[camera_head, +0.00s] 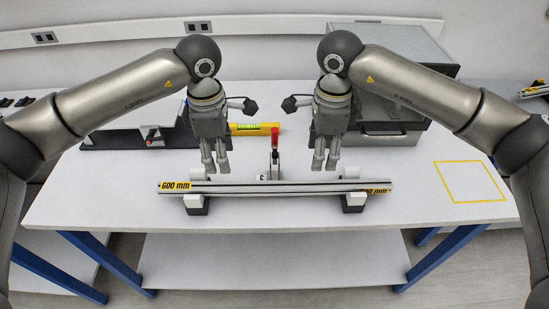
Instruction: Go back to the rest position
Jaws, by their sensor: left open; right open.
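My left gripper (215,166) hangs open and empty over the table, just behind the left part of a long metal profile. My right gripper (325,165) hangs open and empty behind the right part of it. Both point down. The silver profile (275,188) carries yellow "600 mm" labels near both ends. It lies level across two supports, the left one (196,204) and the right one (353,202). Neither gripper is shut on the profile.
A red-handled clamp (275,150) stands between the grippers, behind the profile. A yellow level (255,129) lies behind. A grey case (385,132) stands back right, and a dark-based device (130,140) back left. A yellow taped square (470,181) on the right is empty. The white table (120,205) has a clear front strip.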

